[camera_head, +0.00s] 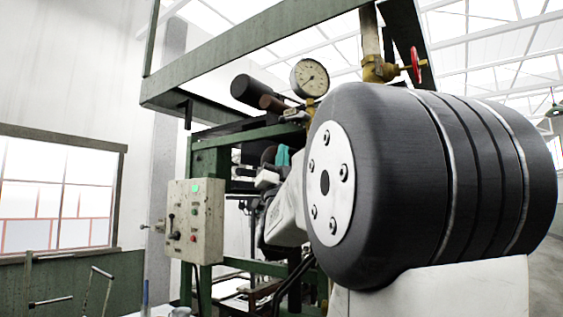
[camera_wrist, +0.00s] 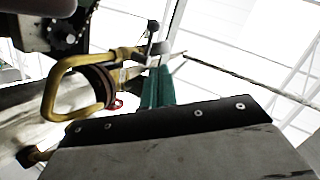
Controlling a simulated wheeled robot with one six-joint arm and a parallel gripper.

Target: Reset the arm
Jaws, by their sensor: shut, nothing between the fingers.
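My gripper (camera_wrist: 157,88) shows in the wrist view as two teal fingers close together, pointing up beyond a dark bolted edge. They are shut with nothing between them. In the head view my gripper (camera_head: 283,156) is a small teal patch behind my arm, in front of the green machine frame (camera_head: 240,136). My large dark arm joint fills the right of the head view and hides much of what is behind it.
A control box (camera_head: 196,221) with a green light stands left of my arm. A pressure gauge (camera_head: 309,78) and a red valve wheel (camera_head: 415,64) are above. In the wrist view, a yellow curved handle (camera_wrist: 62,88) is left of the fingers and a thin rod (camera_wrist: 250,80) right.

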